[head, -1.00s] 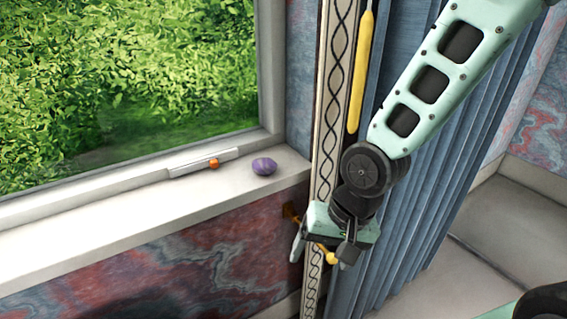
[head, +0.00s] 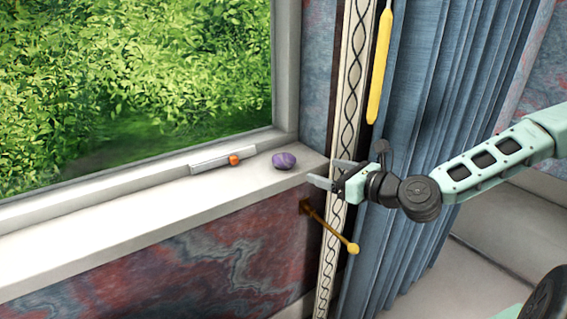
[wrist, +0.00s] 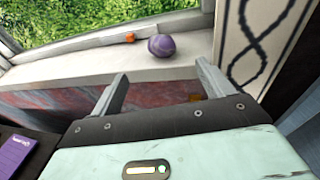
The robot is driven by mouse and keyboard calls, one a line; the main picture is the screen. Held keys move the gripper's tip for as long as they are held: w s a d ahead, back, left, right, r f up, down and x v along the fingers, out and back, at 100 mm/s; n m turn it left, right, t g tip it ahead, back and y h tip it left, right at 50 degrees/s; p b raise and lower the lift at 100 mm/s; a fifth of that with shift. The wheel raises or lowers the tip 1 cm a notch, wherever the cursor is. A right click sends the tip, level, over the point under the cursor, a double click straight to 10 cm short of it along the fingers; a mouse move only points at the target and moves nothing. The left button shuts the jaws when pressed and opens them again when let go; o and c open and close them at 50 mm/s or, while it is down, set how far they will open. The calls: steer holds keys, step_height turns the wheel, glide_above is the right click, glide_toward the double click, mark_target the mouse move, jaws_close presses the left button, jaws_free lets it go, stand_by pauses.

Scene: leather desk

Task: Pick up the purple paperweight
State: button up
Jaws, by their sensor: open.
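The purple paperweight (head: 284,161) is a rounded, streaked stone shape on the white window sill, near the sill's right end. It also shows in the wrist view (wrist: 161,47), beyond and between my fingertips. My gripper (head: 326,172) is open and empty, to the right of the paperweight in the head view, with its fingers pointing left toward it. In the wrist view both fingers (wrist: 160,80) are spread apart, and a gap separates them from the paperweight.
The white sill (head: 130,222) has a window handle with an orange knob (head: 234,160) left of the paperweight. A patterned curtain trim (head: 352,90), a yellow rod (head: 380,66) and a brass holdback (head: 330,228) are near my gripper. A purple box (wrist: 15,153) shows lower left.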

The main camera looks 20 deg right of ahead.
mark_target(290, 161)
steer(key=x, duration=0.9)
steer(key=shift+w+a+f, duration=0.15)
steer(key=shift+w+a, duration=0.05)
steer(key=shift+f+p+x, duration=0.15)
steer(key=shift+p+x, duration=0.2)
steer(key=shift+x, duration=1.15)
steer(key=shift+f+p+x, duration=0.15)
steer(key=shift+p+x, duration=0.15)
steer(key=shift+x, duration=1.2)
steer(key=c, duration=1.1)
steer(key=shift+c, duration=0.2)
steer(key=shift+d+r, duration=0.1)
steer(key=shift+r, duration=0.05)
